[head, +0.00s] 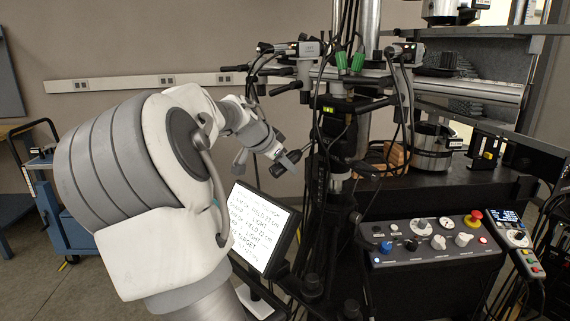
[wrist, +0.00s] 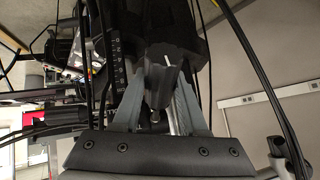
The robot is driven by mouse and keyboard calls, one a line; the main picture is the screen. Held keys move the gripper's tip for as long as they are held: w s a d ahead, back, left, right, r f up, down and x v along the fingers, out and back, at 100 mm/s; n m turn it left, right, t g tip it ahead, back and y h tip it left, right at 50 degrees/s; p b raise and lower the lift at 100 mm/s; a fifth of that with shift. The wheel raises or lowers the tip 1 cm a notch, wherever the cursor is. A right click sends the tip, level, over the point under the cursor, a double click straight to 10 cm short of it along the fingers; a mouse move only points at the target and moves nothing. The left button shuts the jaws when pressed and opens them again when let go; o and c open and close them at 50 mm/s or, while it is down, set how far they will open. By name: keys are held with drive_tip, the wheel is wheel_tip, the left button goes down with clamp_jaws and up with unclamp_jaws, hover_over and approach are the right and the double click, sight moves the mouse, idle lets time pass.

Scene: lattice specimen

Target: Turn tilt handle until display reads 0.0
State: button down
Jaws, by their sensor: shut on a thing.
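My arm reaches in from the left in the head view, and my gripper (head: 287,160) is at the left side of the dark instrument column. In the wrist view my gripper (wrist: 160,100) has its two grey fingers closed around a black handle (wrist: 163,75), which I take to be the tilt handle. The handle's far end merges with the black instrument body. A small blue-lit display (head: 507,216) is on a handheld unit at the far right; its digits are too small to read. A small green-lit window (head: 327,110) is on the column.
A white screen of handwritten-style notes (head: 258,225) stands below my gripper. A control box (head: 436,240) with knobs and a red button sits at right. Black cables hang around the column and cross the wrist view. A blue cart (head: 60,215) stands at far left.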

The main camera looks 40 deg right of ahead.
drive_tip(key=shift+r+p, duration=0.15)
drive_tip(key=shift+p, duration=0.4)
drive_tip(key=g+p, duration=0.2)
drive_tip(key=p, duration=0.1)
drive_tip(key=shift+r, duration=0.2)
drive_tip(key=g+p, duration=0.3)
drive_tip(key=p, duration=0.4)
drive_tip(key=shift+d+y, duration=0.1)
drive_tip(key=shift+y, duration=0.2)
drive_tip(key=g+p, duration=0.3)
drive_tip(key=p, duration=0.2)
drive_tip(key=shift+w+f+g+y, duration=0.1)
drive_tip(key=shift+g+y, duration=0.3)
drive_tip(key=shift+f+g+y+p, duration=0.15)
drive_tip(key=shift+g+p, duration=0.55)
drive_tip(key=shift+p, duration=0.1)
drive_tip(key=shift+f+g+y+p, duration=0.15)
drive_tip(key=shift+g+p, duration=0.55)
drive_tip(key=shift+p, duration=0.05)
drive_tip(key=shift+c, duration=2.2)
unclamp_jaws()
